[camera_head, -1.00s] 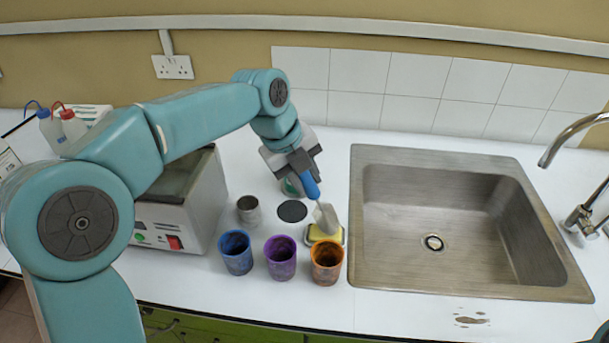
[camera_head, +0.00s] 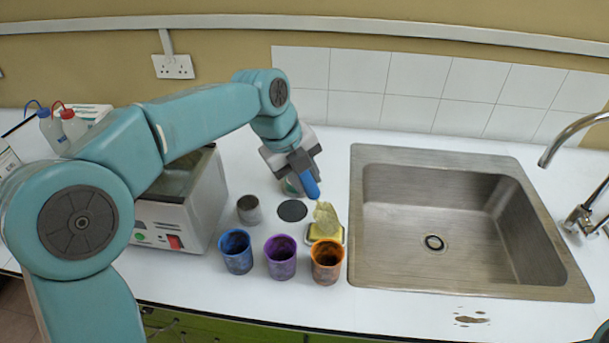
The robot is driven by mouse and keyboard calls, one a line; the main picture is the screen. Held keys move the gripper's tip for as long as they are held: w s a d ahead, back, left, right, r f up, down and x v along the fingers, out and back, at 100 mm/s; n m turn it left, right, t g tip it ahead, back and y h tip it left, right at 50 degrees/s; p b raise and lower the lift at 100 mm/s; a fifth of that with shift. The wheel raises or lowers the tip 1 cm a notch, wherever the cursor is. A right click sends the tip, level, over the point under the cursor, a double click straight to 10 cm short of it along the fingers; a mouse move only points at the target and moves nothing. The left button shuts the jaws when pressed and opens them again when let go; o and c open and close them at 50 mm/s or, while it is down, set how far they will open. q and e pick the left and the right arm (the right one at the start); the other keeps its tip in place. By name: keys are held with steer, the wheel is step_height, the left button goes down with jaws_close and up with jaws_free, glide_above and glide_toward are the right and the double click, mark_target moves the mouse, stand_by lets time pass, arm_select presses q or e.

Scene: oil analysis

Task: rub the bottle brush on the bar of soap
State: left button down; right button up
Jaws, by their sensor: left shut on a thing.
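My left gripper (camera_head: 301,165) is shut on the blue handle of the bottle brush (camera_head: 326,215). The brush tilts down to the right, its bristle end at the yellow bar of soap (camera_head: 325,232). The bristles now look pale yellow. They cover part of the soap and appear to touch it. The soap sits in a small dark-edged dish just left of the sink. My right gripper is not in view.
Blue (camera_head: 236,252), purple (camera_head: 281,257) and orange (camera_head: 327,261) cups stand in front of the soap. A metal cup (camera_head: 249,209) and a black disc (camera_head: 292,211) lie to its left. The sink (camera_head: 440,225) is at right, a boxy device (camera_head: 180,205) at left.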

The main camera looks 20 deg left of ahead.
arm_select(q)
steer(key=shift+r+p, duration=3.05)
steer(key=shift+r, duration=0.45)
